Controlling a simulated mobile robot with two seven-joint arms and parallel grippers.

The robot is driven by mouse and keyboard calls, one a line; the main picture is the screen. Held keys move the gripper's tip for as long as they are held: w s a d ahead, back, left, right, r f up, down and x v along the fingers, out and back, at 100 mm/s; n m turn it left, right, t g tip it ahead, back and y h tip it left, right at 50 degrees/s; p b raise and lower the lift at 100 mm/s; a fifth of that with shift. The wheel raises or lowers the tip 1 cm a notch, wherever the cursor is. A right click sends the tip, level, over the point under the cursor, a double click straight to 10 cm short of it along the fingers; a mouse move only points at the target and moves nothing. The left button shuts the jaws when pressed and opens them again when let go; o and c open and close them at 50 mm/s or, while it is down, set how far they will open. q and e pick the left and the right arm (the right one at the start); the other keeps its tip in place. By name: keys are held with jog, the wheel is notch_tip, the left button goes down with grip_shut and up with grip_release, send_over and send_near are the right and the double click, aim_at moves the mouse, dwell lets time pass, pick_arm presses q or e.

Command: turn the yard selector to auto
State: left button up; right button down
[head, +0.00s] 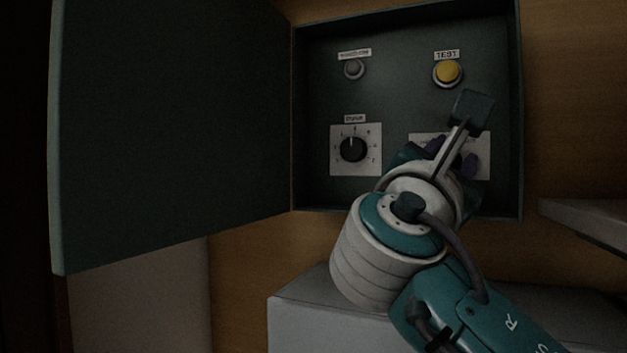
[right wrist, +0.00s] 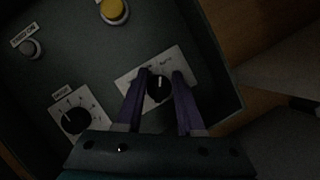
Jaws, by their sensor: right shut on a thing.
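A black selector knob (right wrist: 159,90) sits on a white plate (head: 481,143) at the lower right of the open panel box. My right gripper (head: 453,156) reaches it from the front. In the right wrist view my right gripper (right wrist: 160,76) has its purple fingers on either side of the knob and is shut on it. The knob's pale mark points roughly up in that view. Lettering on the plate is too small and dark to read surely. In the head view my gripper hides the knob. My left gripper is in neither view.
A numbered black dial (head: 353,149) is left of the selector. A yellow TEST button (head: 448,72) is above it, and a grey button or lamp (head: 354,69) is at upper left. The box door (head: 170,120) stands open to the left. A grey ledge (head: 300,300) lies below.

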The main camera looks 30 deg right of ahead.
jog(key=shift+m+g+b, duration=0.6)
jog(key=shift+m+b, duration=0.25)
jog(key=shift+m, duration=0.55)
jog(key=c, duration=0.6)
grip_release()
jog(key=b+v, duration=0.2)
jog(key=v, duration=0.8)
jog(key=shift+s, duration=0.1)
